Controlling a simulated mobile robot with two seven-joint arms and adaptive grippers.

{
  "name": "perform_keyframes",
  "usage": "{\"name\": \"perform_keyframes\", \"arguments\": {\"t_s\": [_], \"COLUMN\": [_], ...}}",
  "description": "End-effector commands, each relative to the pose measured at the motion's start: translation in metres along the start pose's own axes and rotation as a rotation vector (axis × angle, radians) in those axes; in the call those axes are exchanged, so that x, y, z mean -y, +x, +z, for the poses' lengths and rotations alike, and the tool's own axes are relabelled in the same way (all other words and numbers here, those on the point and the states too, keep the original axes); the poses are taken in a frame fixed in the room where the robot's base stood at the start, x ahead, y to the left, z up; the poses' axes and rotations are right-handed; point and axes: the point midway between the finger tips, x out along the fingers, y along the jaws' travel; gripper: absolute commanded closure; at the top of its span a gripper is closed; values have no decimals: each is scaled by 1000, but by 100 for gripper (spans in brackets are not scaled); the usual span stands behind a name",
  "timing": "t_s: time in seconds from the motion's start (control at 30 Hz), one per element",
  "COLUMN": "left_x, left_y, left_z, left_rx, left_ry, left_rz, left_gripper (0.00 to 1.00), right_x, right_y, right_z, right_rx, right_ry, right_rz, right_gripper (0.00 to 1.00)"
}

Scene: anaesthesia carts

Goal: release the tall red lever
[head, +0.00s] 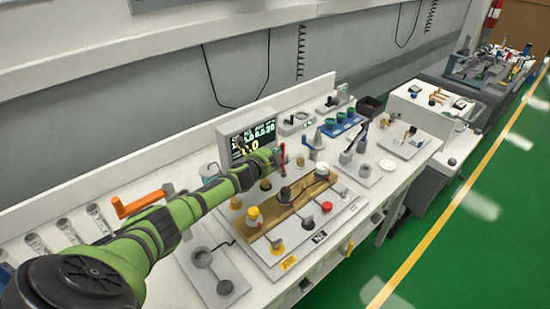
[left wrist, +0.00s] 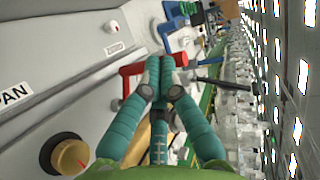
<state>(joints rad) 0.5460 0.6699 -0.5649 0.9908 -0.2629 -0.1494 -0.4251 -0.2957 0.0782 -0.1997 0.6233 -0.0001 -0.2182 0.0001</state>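The tall red lever (head: 283,154) stands on the white panel, just right of my left gripper in the head view. In the left wrist view the red lever (left wrist: 130,72) shows on the left of the fingertips, with more red on their right; its middle is hidden behind them. My left gripper (head: 274,157) reaches in from the left. Its teal fingers (left wrist: 160,72) are together at the tips, with no clear gap, and lie against or just in front of the lever. Whether they touch it I cannot tell. My right gripper is in neither view.
A monitor (head: 252,142) stands behind the lever. An orange handle (head: 141,203) is to the left. A wooden plate (head: 290,205) with knobs lies in front. A blue rack with green-topped items (head: 342,124) and other small devices stand to the right. Free green floor lies beyond the cart's front edge.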

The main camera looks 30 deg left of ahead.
Motion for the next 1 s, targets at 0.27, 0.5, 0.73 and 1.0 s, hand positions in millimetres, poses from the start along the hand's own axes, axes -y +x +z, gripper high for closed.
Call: {"name": "perform_keyframes", "arguments": {"t_s": [0.27, 0.5, 0.73, 1.0], "left_x": [1, 2, 2, 3], "left_y": [4, 6, 8, 9], "left_z": [0, -2, -2, -3], "left_rx": [1, 1, 2, 2], "left_ry": [0, 0, 0, 0], "left_rz": [0, 0, 0, 0], "left_gripper": [100, 100, 100, 100], "right_x": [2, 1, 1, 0], "right_y": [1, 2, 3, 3], "right_z": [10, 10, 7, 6], "right_rx": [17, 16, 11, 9], "right_ry": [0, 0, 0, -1], "right_rz": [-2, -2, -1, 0], "right_gripper": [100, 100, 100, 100]}}
